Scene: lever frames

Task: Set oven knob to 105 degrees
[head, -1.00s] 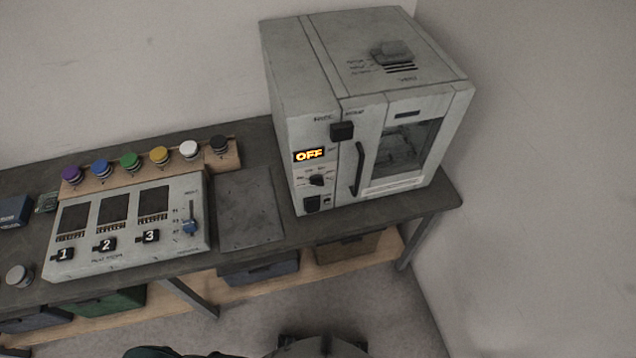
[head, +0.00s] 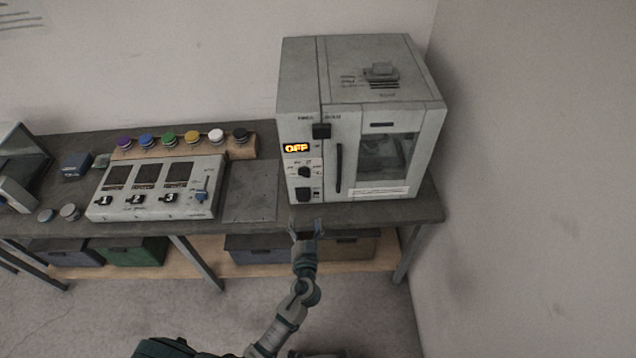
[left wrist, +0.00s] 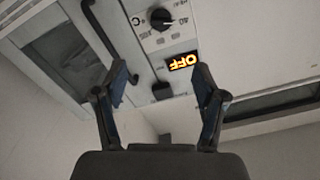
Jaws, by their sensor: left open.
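The grey oven (head: 362,75) stands at the right end of the bench. Its display (head: 296,148) reads OFF in orange. The black oven knob (head: 304,171) sits just below the display, with a dial scale around it. In the left wrist view, which looks upside down, the knob (left wrist: 161,19) is near the top and the display (left wrist: 182,62) is below it. My left gripper (head: 305,229) is open and empty, in front of and below the knob, apart from the panel. Its two fingers also show in the left wrist view (left wrist: 160,85).
The oven door has a vertical black handle (head: 339,168) right of the knob. A dark switch (head: 303,194) sits below the knob. A control box (head: 157,188) with numbered switches and a row of coloured knobs stand to the left. A wall rises at the right.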

